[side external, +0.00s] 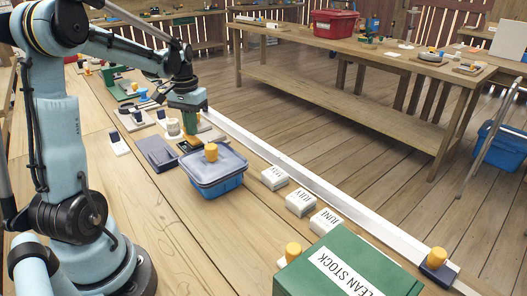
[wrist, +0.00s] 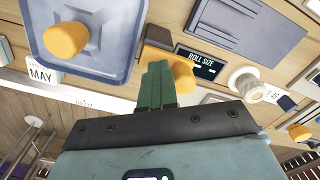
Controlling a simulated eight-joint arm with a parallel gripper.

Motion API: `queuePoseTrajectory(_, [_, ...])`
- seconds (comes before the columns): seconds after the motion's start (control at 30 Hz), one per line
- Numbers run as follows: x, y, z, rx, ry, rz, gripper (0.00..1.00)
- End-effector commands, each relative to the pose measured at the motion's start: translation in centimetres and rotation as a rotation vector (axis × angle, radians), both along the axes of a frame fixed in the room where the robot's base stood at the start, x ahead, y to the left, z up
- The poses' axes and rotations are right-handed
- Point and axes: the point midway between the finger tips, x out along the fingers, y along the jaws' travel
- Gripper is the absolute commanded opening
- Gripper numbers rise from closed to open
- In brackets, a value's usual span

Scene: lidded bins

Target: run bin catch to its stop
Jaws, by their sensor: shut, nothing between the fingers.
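My gripper (side external: 189,132) points down over the bench, just behind the blue bin (side external: 217,190). In the wrist view its green fingers (wrist: 158,70) are together with nothing between them. The bin has a grey-blue lid (side external: 232,160) with a yellow knob (side external: 211,152); the lid also shows in the wrist view (wrist: 115,45). Another yellow knob (wrist: 183,77) is right beside my fingertips, by a dark ROLL SIZE plate (wrist: 200,63). I cannot tell whether the fingers touch it. No part is clearly marked as the bin catch.
White label blocks (side external: 300,204) stand along the bench to the right of the bin. A grey panel (side external: 157,154) and several small items lie left of my gripper.

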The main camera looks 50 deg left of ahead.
Motion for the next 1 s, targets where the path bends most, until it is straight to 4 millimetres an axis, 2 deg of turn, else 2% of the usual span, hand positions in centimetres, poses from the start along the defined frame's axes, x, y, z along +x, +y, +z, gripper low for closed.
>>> queuePoseTrajectory(0.63, [0.0, -1.5, 0.1, 0.000, 0.000, 0.000, 0.00])
queuePoseTrajectory(1.0, [0.0, -1.5, 2.5, 0.000, 0.000, 0.000, 0.00])
